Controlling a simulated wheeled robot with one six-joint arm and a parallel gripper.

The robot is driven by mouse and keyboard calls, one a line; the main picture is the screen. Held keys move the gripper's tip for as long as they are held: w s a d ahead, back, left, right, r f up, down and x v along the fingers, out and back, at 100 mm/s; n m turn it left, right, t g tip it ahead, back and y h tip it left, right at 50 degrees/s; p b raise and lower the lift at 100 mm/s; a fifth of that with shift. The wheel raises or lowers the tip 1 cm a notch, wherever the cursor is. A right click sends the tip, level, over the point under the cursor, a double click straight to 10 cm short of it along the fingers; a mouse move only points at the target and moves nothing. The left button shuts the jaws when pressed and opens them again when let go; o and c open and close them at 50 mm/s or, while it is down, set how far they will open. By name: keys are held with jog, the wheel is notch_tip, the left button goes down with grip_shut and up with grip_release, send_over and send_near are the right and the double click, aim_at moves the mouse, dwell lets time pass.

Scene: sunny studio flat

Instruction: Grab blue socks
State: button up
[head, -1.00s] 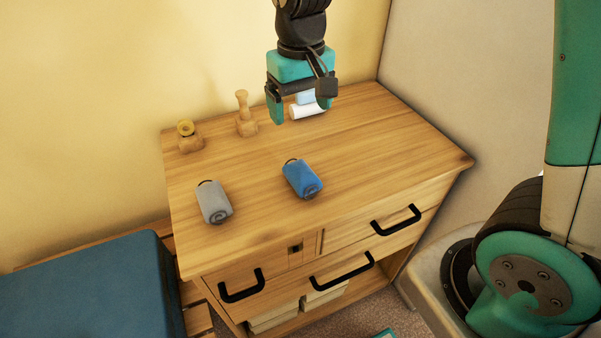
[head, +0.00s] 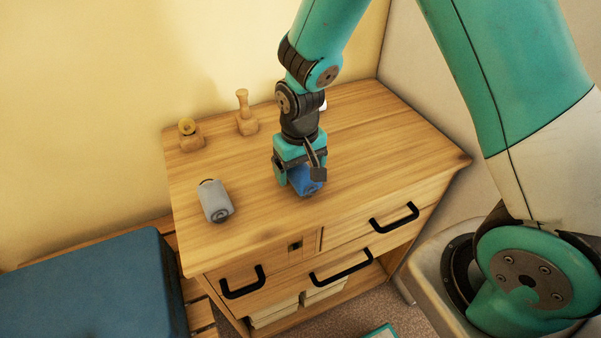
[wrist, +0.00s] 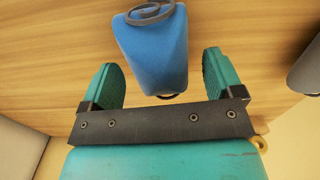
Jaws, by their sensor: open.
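The blue socks (head: 306,181) are a rolled bundle on the wooden dresser top. In the wrist view the blue socks (wrist: 152,50) lie between the two teal fingers, with a gap on each side. My gripper (head: 298,186) points down over them, and it also shows in the wrist view (wrist: 160,80). It is open, with one finger on either side of the bundle. In the head view the gripper hides part of the socks.
A grey rolled bundle (head: 215,201) lies to the left on the dresser (head: 380,140); its edge shows in the wrist view (wrist: 306,72). Two wooden pieces (head: 245,115) (head: 189,136) stand at the back left. A white item (head: 323,106) is mostly hidden behind my arm. The right of the top is clear.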

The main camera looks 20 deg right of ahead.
jog(key=shift+f, duration=0.65)
jog(key=c, duration=1)
jog(key=shift+r, duration=0.15)
